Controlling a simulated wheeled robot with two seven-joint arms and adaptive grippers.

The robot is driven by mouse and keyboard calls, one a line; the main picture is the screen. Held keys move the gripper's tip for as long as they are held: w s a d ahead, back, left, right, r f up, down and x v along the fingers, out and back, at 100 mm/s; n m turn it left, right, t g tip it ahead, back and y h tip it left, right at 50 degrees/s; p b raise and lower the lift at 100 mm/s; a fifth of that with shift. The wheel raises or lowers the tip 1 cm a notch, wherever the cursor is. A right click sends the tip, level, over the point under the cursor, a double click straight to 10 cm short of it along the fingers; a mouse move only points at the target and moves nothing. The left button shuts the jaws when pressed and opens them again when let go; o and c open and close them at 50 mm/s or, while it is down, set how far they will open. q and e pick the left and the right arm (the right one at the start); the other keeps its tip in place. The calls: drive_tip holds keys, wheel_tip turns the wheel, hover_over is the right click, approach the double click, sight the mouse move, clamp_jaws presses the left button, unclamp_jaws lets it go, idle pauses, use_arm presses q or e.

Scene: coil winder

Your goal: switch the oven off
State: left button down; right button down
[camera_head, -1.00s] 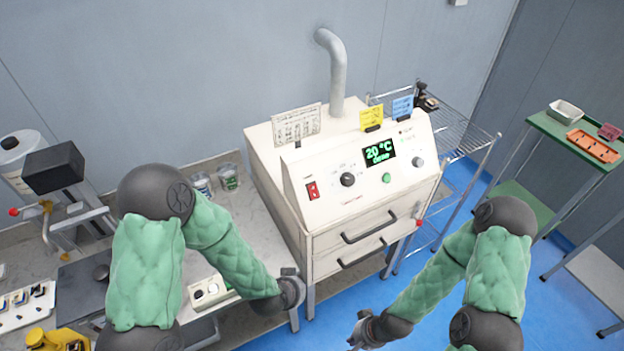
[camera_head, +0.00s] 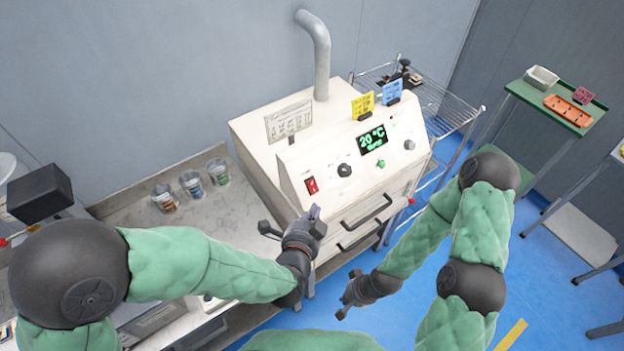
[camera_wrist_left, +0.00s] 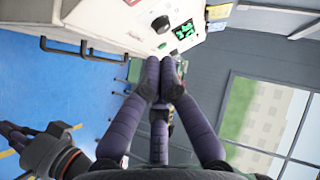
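The white oven (camera_head: 262,165) has a sloped front panel with a red rocker switch (camera_head: 312,185), a black knob (camera_head: 344,170), a green button (camera_head: 380,163) and a lit display (camera_head: 372,139) reading 20 °C. My left gripper (camera_head: 316,211) is in front of and below the red switch, apart from the panel. In the left wrist view its fingers (camera_wrist_left: 161,65) come together at the tips with nothing between them; the red switch (camera_wrist_left: 131,2) shows at the top edge. My right gripper (camera_head: 346,300) is lower, over the floor; its finger opening is unclear.
Two drawer handles (camera_head: 367,212) stick out below the panel. Cups (camera_head: 192,184) stand on the counter left of the oven. A wire rack (camera_head: 440,100) and a green table (camera_head: 520,88) with trays stand to the right. Blue floor lies open in front.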

use_arm(q)
drive_tip(key=shift+r, duration=0.2)
drive_tip(key=b, duration=0.2)
approach(313, 186)
drive_tip(key=w+d+r, duration=0.1)
drive_tip(key=w+d, duration=0.3)
drive_tip(key=d, duration=0.1)
drive_tip(key=shift+w+a+f, duration=0.6)
drive_tip(key=shift+w+a, duration=0.15)
drive_tip(key=shift+w, duration=0.15)
drive_tip(key=shift+w+a+f+b, duration=0.35)
drive_tip(key=shift+w+a, duration=0.05)
drive_tip(key=shift+w, duration=0.15)
